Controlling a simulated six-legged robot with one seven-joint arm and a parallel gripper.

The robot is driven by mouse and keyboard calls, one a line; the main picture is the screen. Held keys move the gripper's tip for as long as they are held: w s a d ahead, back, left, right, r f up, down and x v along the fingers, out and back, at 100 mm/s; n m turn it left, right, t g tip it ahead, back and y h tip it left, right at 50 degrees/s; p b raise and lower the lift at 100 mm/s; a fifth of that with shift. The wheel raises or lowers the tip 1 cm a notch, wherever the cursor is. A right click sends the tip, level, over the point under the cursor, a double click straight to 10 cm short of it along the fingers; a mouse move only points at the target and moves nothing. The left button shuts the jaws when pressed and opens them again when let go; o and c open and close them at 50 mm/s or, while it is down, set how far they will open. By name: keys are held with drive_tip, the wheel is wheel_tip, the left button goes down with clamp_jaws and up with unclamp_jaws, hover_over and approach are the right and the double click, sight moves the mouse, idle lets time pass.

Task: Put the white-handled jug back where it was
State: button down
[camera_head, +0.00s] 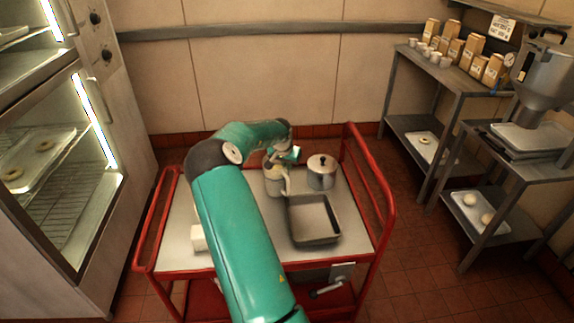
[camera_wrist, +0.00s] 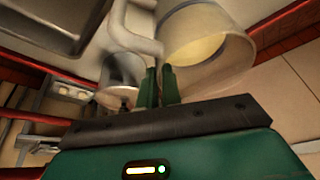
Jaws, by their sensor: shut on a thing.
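The white-handled jug (camera_head: 274,184) is at the back of the red trolley's top, a pale jug with its handle facing right. In the wrist view the jug (camera_wrist: 212,62) shows its open round mouth and a yellowish inside. Its pale curved handle (camera_wrist: 138,40) runs down to my fingers. My gripper (camera_wrist: 160,88) is shut on the jug at the handle; in the head view my gripper (camera_head: 283,158) is at the jug's upper part, partly hidden by my arm. I cannot tell whether the jug's base touches the trolley top.
A lidded metal pot (camera_head: 321,175) stands close to the jug's right. A dark rectangular pan (camera_head: 314,238) lies in front of them. A small white block (camera_head: 199,240) is at the left. The trolley's red rail (camera_head: 370,170) rises at the right.

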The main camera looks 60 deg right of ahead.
drive_tip(key=c, duration=1.6)
unclamp_jaws()
drive_tip(key=shift+f, duration=0.1)
drive_tip(key=v, duration=1.2)
drive_tip(key=a+r+n+t+y, duration=0.15)
drive_tip(key=a+r, duration=0.25)
drive_tip(key=a, duration=0.7)
drive_tip(key=a+r+n+t+y, duration=0.1)
drive_tip(key=a+r+n+y, duration=0.2)
drive_tip(key=a, duration=0.7)
drive_tip(key=a+r+n+t, duration=0.15)
drive_tip(key=a+r, duration=0.35)
drive_tip(key=a, duration=0.6)
drive_tip(key=s+a+n, duration=0.3)
drive_tip(key=s+a, duration=0.2)
drive_tip(key=a, duration=0.2)
drive_tip(key=s+a+r+n, duration=0.1)
drive_tip(key=s+a+n, duration=0.2)
drive_tip(key=s+a, duration=0.2)
drive_tip(key=s+a+r+n, duration=0.1)
drive_tip(key=s+a+n, duration=0.2)
drive_tip(key=s+a, duration=0.3)
drive_tip(key=shift+s+a+r, duration=0.1)
drive_tip(key=shift+a, duration=0.95)
drive_tip(key=shift+a+r, duration=0.15)
drive_tip(key=shift+a, duration=0.9)
